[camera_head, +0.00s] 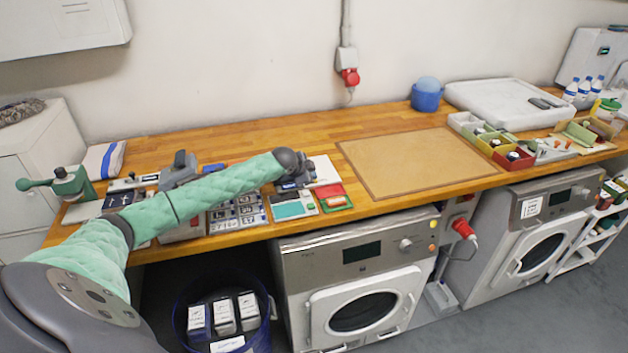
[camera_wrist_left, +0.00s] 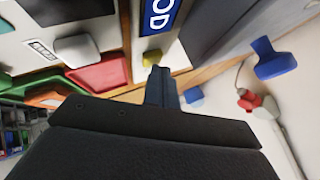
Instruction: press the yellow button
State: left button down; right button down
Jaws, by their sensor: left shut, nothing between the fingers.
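A small yellow button-like piece (camera_wrist_left: 151,59) shows in the left wrist view, just past the tips of my left gripper (camera_wrist_left: 158,72). I cannot tell whether they touch. In the head view my left gripper (camera_head: 297,182) is low over the front middle of the wooden worktop, and I cannot make out the yellow piece there; the gripper may hide it. The gripper's fingers are together and hold nothing. My right gripper is not in view.
A red and green tray (camera_head: 334,198) and a teal-faced device (camera_head: 293,206) lie beside my left gripper. A tan mat (camera_head: 415,160) lies to the right, bare. A blue lettered label (camera_wrist_left: 160,14) is near the yellow piece. Washing machines (camera_head: 352,290) stand below.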

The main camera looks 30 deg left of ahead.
pick_arm(q)
jog(key=shift+f, duration=0.1)
dwell(0.3)
jog(key=shift+r+p, duration=0.75)
jog(key=shift+r, duration=0.15)
jog(key=shift+r+p, duration=1.85)
jog(key=shift+r, duration=0.65)
